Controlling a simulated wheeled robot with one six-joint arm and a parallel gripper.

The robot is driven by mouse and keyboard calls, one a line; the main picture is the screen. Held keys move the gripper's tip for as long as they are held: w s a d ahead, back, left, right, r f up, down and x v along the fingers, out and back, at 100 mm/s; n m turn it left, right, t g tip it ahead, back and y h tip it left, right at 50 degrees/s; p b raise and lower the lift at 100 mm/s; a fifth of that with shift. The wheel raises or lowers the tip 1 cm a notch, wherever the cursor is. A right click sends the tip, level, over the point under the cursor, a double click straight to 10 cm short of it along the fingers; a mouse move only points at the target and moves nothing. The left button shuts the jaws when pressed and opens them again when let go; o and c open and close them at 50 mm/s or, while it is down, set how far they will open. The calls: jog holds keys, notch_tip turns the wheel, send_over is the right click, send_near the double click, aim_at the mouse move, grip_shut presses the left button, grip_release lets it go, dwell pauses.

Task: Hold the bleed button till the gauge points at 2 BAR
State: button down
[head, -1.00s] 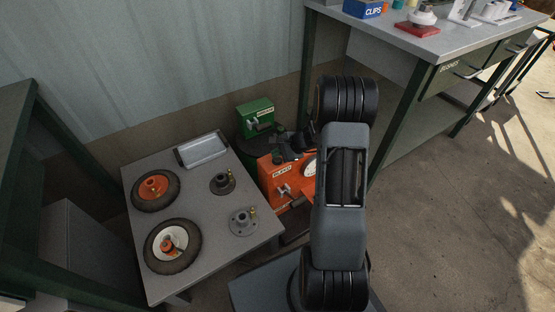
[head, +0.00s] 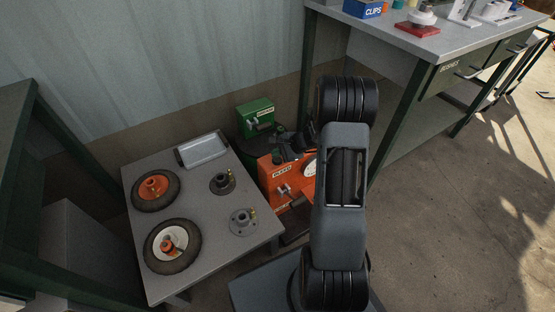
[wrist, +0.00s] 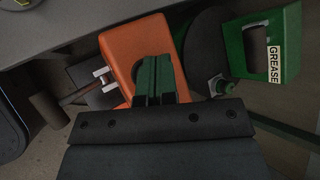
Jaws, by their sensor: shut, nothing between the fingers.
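The orange unit (head: 270,183) with a label that seems to read BLEED stands on the floor right of the low table. A pale metal fitting (head: 284,190) sits below the label; I cannot tell whether it is the button. The pale gauge (head: 310,169) is partly hidden by my arm, and its needle and figures are unreadable. My gripper (head: 284,153) is over the unit's top rear. In the wrist view my gripper (wrist: 155,65) is shut and empty, its fingers in front of the orange housing (wrist: 128,42). Contact cannot be told.
A green GREASE unit (head: 256,117) stands just behind. The low grey table (head: 205,215) at left holds two wheels, two hubs and a metal tray (head: 202,150). A tall workbench (head: 440,45) stands at right, with open floor in front of it.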

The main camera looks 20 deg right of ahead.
aim_at(277, 161)
jog(key=shift+f, duration=0.15)
jog(key=shift+f+b, duration=0.3)
jog(key=shift+b, duration=0.25)
jog(key=shift+f+b, duration=0.4)
dwell(0.6)
jog(key=shift+r, duration=0.1)
dwell(2.9)
jog(key=shift+r+p, duration=0.6)
jog(key=shift+r, duration=0.2)
jog(key=shift+r, duration=0.1)
jog(key=shift+r+p, duration=1.8)
jog(key=shift+r, duration=0.6)
